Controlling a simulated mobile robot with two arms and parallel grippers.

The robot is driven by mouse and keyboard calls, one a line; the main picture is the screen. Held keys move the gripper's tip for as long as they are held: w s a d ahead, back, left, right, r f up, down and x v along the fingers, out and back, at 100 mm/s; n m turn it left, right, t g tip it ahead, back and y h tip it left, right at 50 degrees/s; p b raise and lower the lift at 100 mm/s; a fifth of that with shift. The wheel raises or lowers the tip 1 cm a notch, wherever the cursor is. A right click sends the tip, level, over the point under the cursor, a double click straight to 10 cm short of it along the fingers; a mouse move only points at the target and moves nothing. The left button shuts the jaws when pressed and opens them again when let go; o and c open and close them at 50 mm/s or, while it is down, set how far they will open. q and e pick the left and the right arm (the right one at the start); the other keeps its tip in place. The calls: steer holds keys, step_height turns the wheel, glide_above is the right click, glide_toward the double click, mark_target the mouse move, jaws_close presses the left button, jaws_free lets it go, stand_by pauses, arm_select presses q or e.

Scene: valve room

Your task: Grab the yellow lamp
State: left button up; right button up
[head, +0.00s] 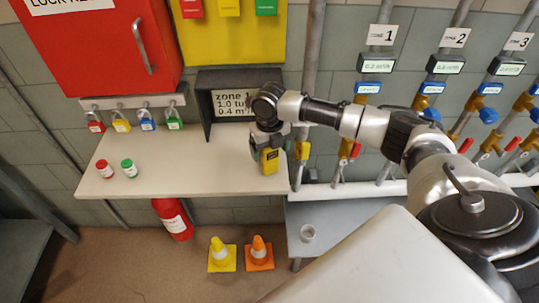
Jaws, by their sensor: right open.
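The yellow lamp (270,163) stands at the right end of the pale shelf (200,180), close to its front edge. My right gripper (269,147) is above it, pointing down, with its open fingers at either side of the lamp's upper part. The gripper hides the lamp's top. I cannot tell whether the fingers touch it. My left gripper is not in view.
A dark-framed display (233,104) stands behind the gripper. Red (102,168) and green (128,167) small jars sit on the shelf's left part. Pipes with valves (361,98) rise at the right. Two cones (221,254) stand on the floor. The shelf's middle is clear.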

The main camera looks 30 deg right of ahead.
steer(key=shift+w, duration=0.1)
steer(key=c, duration=1.2)
